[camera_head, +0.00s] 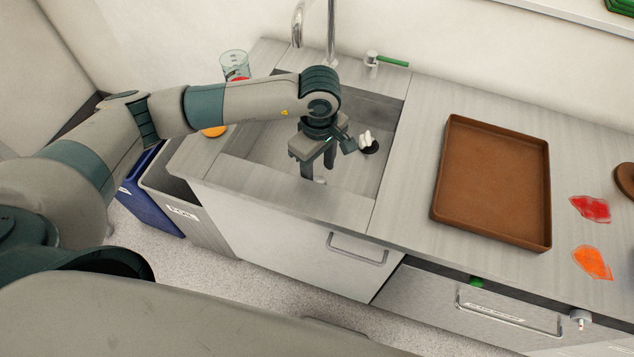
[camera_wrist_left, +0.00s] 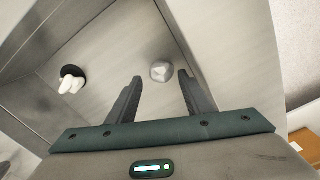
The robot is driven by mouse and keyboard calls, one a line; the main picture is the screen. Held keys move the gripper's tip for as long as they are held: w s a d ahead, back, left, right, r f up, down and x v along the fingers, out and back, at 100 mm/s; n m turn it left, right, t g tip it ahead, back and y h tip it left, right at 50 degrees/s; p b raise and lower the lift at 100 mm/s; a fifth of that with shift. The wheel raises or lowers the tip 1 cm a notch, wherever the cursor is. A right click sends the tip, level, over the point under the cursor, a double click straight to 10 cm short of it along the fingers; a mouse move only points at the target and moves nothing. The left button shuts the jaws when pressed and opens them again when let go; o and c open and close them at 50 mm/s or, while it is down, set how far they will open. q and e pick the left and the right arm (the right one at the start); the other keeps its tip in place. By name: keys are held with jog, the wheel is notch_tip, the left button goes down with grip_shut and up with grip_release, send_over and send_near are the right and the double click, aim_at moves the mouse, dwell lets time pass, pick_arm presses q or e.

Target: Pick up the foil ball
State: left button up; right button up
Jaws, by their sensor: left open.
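The foil ball (camera_wrist_left: 161,71) is a small, crumpled silver-grey lump on the floor of the sink basin (camera_head: 262,149). In the head view a small pale bit of it (camera_head: 320,180) shows just below my left gripper (camera_head: 318,168). My left gripper points down into the basin with its fingers apart and nothing held. In the left wrist view the ball appears between and slightly beyond the two fingertips of the gripper (camera_wrist_left: 161,82), with no visible contact. My right gripper is not in view.
A dark drain with a white lump (camera_head: 366,138) lies right of the gripper. Basin walls surround it, and a faucet (camera_head: 331,35) stands behind. A brown tray (camera_head: 490,185) and red and orange pouches (camera_head: 592,262) lie on the right counter. A bin labelled FOIL (camera_head: 182,212) stands front left.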

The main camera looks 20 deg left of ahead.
aim_at(318, 180)
pick_arm(q)
jog(key=shift+f, duration=0.25)
notch_tip(318, 180, down, 3)
jog(key=shift+s+a+p, duration=0.1)
jog(key=shift+s+p, duration=0.05)
jog(key=shift+p, duration=0.95)
jog(key=shift+f, duration=0.65)
jog(key=c, duration=0.8)
jog(key=shift+r, duration=0.15)
